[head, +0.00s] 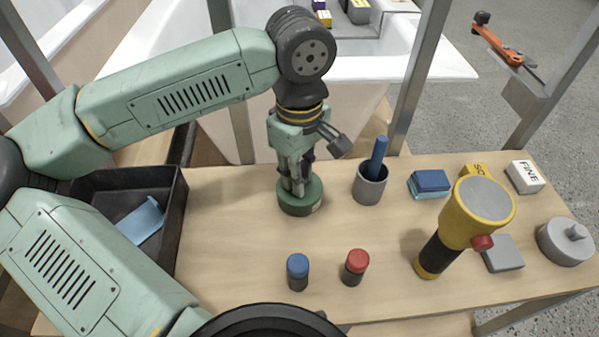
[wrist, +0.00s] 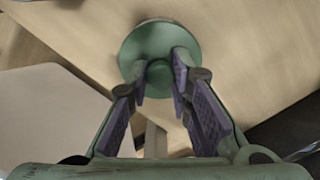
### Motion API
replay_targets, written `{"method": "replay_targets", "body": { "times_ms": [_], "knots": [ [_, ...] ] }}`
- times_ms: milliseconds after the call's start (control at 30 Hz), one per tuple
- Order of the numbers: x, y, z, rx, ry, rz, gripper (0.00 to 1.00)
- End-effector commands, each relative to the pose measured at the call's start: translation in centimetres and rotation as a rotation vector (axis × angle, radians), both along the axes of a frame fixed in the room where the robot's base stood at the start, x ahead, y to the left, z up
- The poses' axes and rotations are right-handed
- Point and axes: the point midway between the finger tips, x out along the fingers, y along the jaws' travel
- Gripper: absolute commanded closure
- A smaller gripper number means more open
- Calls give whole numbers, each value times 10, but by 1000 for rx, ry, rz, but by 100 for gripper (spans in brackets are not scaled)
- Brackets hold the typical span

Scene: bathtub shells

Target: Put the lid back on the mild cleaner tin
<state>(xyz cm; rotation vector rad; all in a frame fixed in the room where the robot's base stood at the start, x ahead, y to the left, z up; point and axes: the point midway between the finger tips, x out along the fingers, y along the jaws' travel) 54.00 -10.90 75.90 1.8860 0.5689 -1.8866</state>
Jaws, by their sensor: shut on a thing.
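My gripper (head: 299,187) points down over a round green tin (head: 303,211) on the workbench, left of the grey cup. A green lid (wrist: 147,46) with a central knob shows in the wrist view. The purple-padded fingers of my gripper (wrist: 160,80) are shut on its knob. In the head view the lid is at the top of the green tin, and I see no clear gap between them; I cannot tell whether it is fully seated. A small label patch shows on the tin's right side, too small to read.
A grey cup with a blue stick (head: 370,188) stands close right. Blue (head: 298,272) and red-capped (head: 355,267) cylinders stand in front. A yellow torch (head: 462,225), sponge (head: 430,183) and grey knobbed tin (head: 566,243) are right. A black bin (head: 178,205) is left.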

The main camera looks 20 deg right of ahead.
Motion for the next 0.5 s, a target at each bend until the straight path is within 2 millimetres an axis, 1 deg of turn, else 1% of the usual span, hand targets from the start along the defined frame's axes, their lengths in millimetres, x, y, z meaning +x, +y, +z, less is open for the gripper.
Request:
{"method": "replay_targets", "body": {
  "times_ms": [167, 200, 500],
  "knots": [
    [0, 0, 0, 0, 0, 0, 100],
    [0, 0, 0, 0, 0, 0, 80],
    [0, 0, 0, 0, 0, 0, 60]
  ]
}}
